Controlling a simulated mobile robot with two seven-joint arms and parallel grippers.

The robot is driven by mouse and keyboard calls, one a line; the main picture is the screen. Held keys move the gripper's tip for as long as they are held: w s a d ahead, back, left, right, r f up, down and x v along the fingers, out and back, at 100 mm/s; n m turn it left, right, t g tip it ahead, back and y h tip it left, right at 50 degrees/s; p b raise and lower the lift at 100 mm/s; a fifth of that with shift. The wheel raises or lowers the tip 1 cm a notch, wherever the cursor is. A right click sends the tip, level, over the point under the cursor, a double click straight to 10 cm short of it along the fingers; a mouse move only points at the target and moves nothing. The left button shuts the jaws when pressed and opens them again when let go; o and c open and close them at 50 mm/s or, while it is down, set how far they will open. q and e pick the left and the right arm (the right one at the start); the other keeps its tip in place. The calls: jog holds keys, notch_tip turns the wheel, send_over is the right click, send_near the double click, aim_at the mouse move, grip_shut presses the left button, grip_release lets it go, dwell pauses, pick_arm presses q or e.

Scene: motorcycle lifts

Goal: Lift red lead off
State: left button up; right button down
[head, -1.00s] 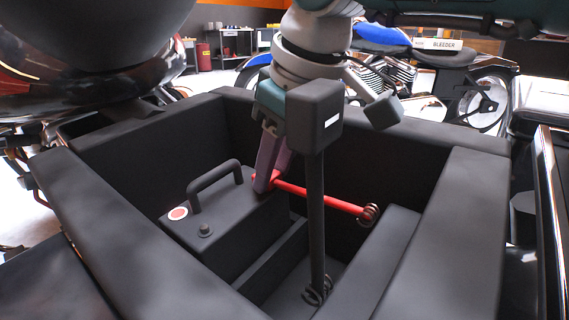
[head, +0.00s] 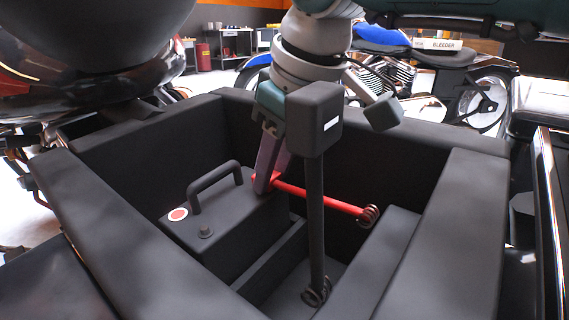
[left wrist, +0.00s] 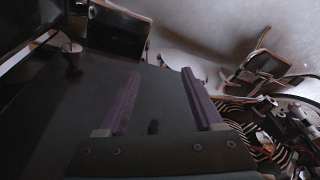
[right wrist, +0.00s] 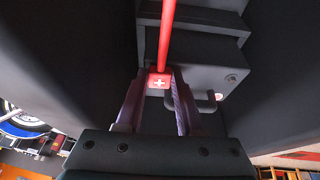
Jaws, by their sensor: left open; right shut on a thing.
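The red lead (head: 325,199) is a straight red rod in the black box, ending in a dark coil at its right end. My right gripper (head: 267,186) is at its left end, beside the black battery (head: 225,222) with a handle. In the right wrist view, the gripper (right wrist: 158,85) is shut on the lead's red block marked with a white plus (right wrist: 159,81); the red rod (right wrist: 167,35) runs up from it. Whether the block touches the battery is hard to tell. My left gripper (left wrist: 158,95) is open and empty in the left wrist view.
A black post with a square head (head: 315,120) stands upright in front of my right arm, with a coil at its foot. A blue motorcycle (head: 385,70) stands behind.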

notch_tip(320, 180, up, 7)
jog(key=s+d+t+y+p, duration=0.2)
jog(key=y+p, duration=0.3)
jog(key=p, duration=1.6)
jog(key=shift+s+d+t+y, duration=0.2)
jog(key=shift+s+t+y, duration=0.15)
jog(key=shift+t, duration=0.55)
jog(key=c, duration=0.5)
grip_release()
